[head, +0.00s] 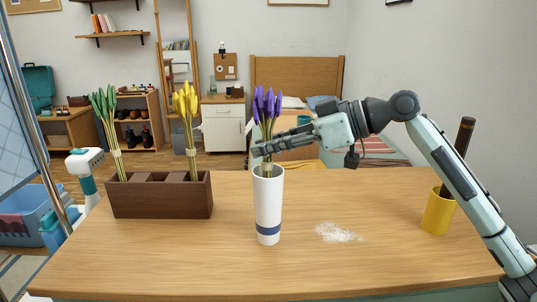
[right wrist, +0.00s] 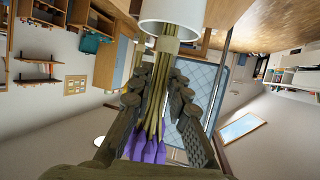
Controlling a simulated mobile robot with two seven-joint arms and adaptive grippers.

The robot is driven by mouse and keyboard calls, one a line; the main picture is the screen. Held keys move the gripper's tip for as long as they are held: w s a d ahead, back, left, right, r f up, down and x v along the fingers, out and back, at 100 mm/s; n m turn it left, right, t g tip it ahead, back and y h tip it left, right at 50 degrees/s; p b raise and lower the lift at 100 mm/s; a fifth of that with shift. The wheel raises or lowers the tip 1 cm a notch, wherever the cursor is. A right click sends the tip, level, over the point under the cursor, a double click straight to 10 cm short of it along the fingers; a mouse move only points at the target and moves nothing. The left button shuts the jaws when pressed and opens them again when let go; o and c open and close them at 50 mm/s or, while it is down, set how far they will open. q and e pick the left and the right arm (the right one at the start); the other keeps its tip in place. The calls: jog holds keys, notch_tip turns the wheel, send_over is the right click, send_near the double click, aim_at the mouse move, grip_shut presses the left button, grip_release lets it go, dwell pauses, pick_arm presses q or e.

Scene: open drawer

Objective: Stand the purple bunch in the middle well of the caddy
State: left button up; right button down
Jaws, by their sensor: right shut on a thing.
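The purple bunch (head: 268,103) stands upright in a tall white vase (head: 268,205) with a blue band. Its lower stems are hidden inside the vase. My right gripper (head: 262,147) comes in from the right and is shut on the stems just above the rim. The right wrist view shows the purple heads (right wrist: 147,150), with the stems between my fingers (right wrist: 155,95) running to the vase (right wrist: 172,18). The brown wooden caddy (head: 162,204) stands to the left, with a green bunch in its left well and a yellow bunch in its right well. Its middle well looks empty. My left gripper is not visible.
The green bunch (head: 104,105) and yellow bunch (head: 186,103) rise tall at either end of the caddy. White grains (head: 337,233) lie on the wooden table (head: 200,262) right of the vase. A yellow cup (head: 438,213) with a dark stick is at the right. The table front is clear.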

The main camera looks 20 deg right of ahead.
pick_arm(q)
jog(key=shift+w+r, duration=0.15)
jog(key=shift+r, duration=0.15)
pick_arm(e)
jog(key=shift+f, duration=0.8)
jog(key=shift+f, duration=0.15)
jog(key=c, duration=1.5)
grip_release()
jog(key=shift+o, duration=0.2)
